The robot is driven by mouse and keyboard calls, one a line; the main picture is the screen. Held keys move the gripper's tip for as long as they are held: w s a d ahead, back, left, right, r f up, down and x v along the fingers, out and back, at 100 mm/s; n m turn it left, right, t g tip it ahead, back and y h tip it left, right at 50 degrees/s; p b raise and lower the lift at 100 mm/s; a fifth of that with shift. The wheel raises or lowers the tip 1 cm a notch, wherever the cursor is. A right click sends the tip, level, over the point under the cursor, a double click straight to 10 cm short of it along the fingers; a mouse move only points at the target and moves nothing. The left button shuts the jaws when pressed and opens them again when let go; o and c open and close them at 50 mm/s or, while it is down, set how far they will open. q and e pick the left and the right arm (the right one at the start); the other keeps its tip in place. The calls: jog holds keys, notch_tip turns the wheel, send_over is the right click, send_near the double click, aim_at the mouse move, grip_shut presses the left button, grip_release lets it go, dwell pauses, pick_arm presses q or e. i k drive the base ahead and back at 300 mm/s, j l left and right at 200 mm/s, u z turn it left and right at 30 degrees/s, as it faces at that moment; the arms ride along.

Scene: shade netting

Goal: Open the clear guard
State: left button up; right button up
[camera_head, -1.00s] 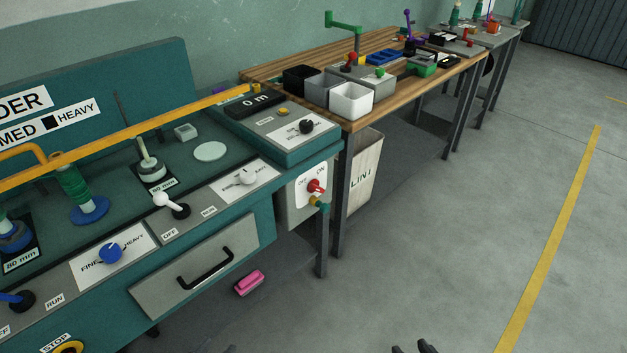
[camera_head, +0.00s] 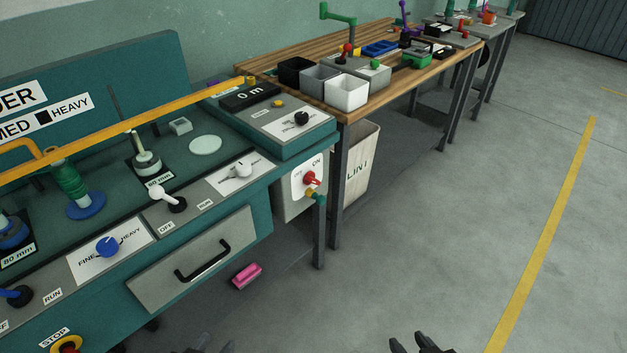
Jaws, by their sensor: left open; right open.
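The clear guard shows as a long yellow bar (camera_head: 150,117) running across the teal winder machine, with a yellow loop handle at the left edge. Its clear panel is hard to make out, and the left part is cut off by the picture edge. The green thread cone and the spindle show around and behind the bar. My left gripper (camera_head: 212,346) is at the bottom edge, open and empty, below the drawer and well away from the guard. My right gripper (camera_head: 412,344) is at the bottom edge over bare floor, open and empty.
The machine's front has a drawer with a black handle (camera_head: 203,260), a blue knob (camera_head: 108,247) and a white lever (camera_head: 164,194). A red switch (camera_head: 312,179) sits on its right side. A pink object (camera_head: 247,276) lies below. A wooden bench (camera_head: 400,83) stands behind; the floor at right is clear.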

aim_at(40, 161)
jog(key=u, duration=1.5)
